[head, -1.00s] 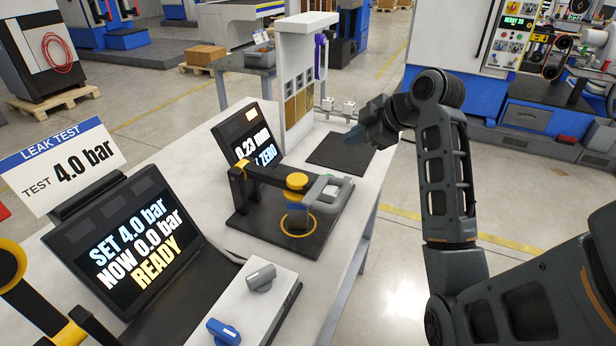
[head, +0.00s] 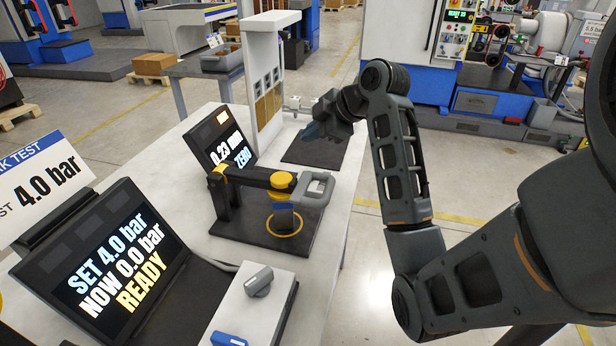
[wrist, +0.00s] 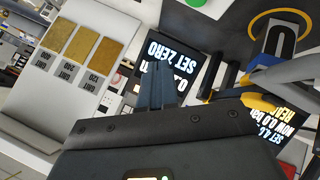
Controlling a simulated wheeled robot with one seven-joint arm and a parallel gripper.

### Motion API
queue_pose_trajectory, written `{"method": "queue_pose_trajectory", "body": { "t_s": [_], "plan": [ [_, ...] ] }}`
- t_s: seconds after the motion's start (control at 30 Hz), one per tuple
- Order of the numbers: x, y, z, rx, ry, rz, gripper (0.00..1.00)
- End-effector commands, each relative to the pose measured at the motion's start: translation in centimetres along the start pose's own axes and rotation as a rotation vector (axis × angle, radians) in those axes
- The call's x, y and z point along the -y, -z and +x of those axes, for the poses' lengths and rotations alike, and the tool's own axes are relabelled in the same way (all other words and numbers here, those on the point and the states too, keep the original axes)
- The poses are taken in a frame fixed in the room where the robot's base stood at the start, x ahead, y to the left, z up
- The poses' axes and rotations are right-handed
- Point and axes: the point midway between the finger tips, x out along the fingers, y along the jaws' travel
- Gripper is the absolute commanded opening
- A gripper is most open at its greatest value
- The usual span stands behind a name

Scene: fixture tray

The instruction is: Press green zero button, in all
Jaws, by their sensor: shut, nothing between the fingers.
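A green round button (wrist: 196,3) shows partly at the top edge of the wrist view, on a white housing (wrist: 212,8). I cannot make out the button in the head view. The gauge display (head: 222,143) shows "0.23" and a line ending in "ZERO"; in the wrist view the display (wrist: 178,62) reads "SET ZERO" upside down. My gripper (head: 312,132) is over the far part of the bench, near the black mat. In the wrist view its fingers (wrist: 157,76) are shut and empty, in front of the display and apart from the green button.
A gauge stand with a black arm (head: 250,177) and grey frame stands on a dark plate (head: 262,243). A white rack (head: 266,50) stands behind. A black mat (head: 318,150) lies at right. The leak tester screen (head: 110,262) and lever box (head: 250,305) are at front left.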

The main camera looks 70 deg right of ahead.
Motion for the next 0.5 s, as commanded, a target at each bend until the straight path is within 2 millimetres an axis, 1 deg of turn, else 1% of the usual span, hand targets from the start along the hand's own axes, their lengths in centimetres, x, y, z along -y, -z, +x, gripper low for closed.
{"method": "queue_pose_trajectory", "body": {
  "t_s": [0.03, 0.5],
  "plan": [
    [0.5, -0.5, 0.7, 0.0, 0.001, 0.001, 0.0],
    [3.5, -3.4, 4.8, -0.001, 0.001, -0.001, 0.0]
  ]
}}
